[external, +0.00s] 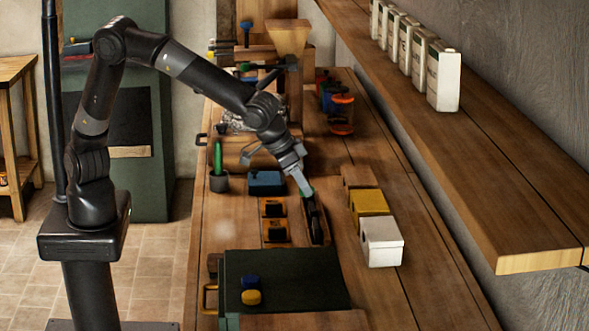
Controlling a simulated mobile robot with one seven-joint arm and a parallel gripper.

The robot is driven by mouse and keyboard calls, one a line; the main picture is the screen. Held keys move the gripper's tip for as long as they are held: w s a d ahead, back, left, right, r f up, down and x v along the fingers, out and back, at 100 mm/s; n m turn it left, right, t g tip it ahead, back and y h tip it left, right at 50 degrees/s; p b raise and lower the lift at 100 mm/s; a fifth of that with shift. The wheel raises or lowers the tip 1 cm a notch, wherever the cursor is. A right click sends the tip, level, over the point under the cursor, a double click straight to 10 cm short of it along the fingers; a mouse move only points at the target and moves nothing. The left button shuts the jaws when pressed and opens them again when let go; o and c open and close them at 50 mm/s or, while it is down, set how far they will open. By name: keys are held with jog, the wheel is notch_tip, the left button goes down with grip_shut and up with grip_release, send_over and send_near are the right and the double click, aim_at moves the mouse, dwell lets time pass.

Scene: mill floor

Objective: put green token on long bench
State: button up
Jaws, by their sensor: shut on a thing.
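My gripper (304,187) is low over the long bench (222,228), pointing down and to the right. A small green piece, which looks like the green token (308,193), shows at its fingertips, and the gripper is shut on it. The fingers hide part of the token. The token is just above or at a dark, upright, narrow object (316,222) on the bench. I cannot tell whether they touch.
White (382,242) and yellow (369,203) boxes stand right of my gripper. A dark green case (290,280) is in front. A shelf (480,180) overhangs the right side. Bare wood lies at the bench's left.

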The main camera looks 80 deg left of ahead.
jog(key=w+a+f+n+y, duration=0.1)
jog(key=w+a+n, duration=0.1)
jog(key=a, duration=0.5)
jog(key=w+a+f+n+y, duration=0.1)
jog(key=w+a+n, duration=0.1)
jog(key=a, duration=0.6)
jog(key=n+g+y, duration=0.1)
jog(key=n+y, duration=0.1)
jog(key=n, duration=0.2)
send_over(324, 183)
jog(key=s+d, duration=0.2)
jog(key=f, duration=0.8)
jog(key=shift+w+a, duration=0.1)
jog(key=shift+w, duration=0.15)
jog(key=shift+w+a+f, duration=0.15)
jog(key=shift+a+f, duration=0.2)
jog(key=shift+a, duration=0.05)
jog(key=shift+f, duration=1.9)
jog(key=shift+f, duration=0.15)
jog(key=o, duration=0.9)
jog(key=shift+o, duration=0.2)
